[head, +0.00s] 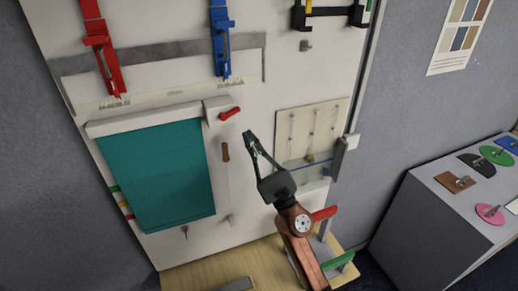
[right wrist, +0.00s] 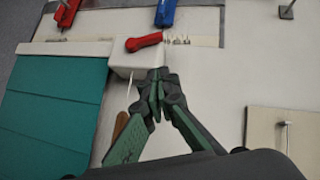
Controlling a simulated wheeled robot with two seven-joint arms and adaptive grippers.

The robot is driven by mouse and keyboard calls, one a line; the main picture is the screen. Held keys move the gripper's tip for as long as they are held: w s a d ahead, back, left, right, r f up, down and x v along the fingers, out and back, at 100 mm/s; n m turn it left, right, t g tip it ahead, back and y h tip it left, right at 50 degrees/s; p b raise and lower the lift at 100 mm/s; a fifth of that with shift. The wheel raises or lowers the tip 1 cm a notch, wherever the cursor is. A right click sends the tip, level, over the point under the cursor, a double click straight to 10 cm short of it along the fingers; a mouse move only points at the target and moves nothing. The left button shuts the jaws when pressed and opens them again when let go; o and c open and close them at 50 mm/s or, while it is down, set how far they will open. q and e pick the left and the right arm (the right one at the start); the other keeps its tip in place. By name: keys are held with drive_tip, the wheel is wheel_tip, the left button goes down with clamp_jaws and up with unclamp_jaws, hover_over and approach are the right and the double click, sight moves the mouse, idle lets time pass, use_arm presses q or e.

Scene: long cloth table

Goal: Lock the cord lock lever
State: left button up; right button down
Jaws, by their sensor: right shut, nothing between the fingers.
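The small red cord lock lever (head: 229,114) sits on a white housing (head: 216,105) at the upper right corner of a teal blind (head: 155,170). The lever points right and slightly up. A cord hangs below the housing with a brown wooden pull (head: 225,152). My right gripper (head: 250,137) is shut and empty, to the right of and below the lever. In the right wrist view the lever (right wrist: 144,41) lies beyond the closed fingertips (right wrist: 158,80), which overlap the housing's lower right edge; I cannot tell whether they touch it. My left gripper is not in view.
Red (head: 101,45) and blue (head: 220,40) clamp-like fixtures hang above on the white board. A cream panel with cords (head: 312,130) is right of my gripper. A grey cabinet (head: 440,215) with coloured pieces stands at the right. The board between blind and panel is mostly bare.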

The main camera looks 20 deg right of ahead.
sight(231, 113)
drive_tip(key=r+p, duration=0.1)
drive_tip(key=a+r+p, duration=0.1)
drive_tip(key=r, duration=0.1)
drive_tip(key=w+r+p, duration=0.1)
drive_tip(key=shift+a+r+p, duration=0.3)
drive_tip(key=shift+a+r, duration=0.05)
drive_tip(key=shift+a, duration=0.05)
drive_tip(key=shift+n, duration=0.3)
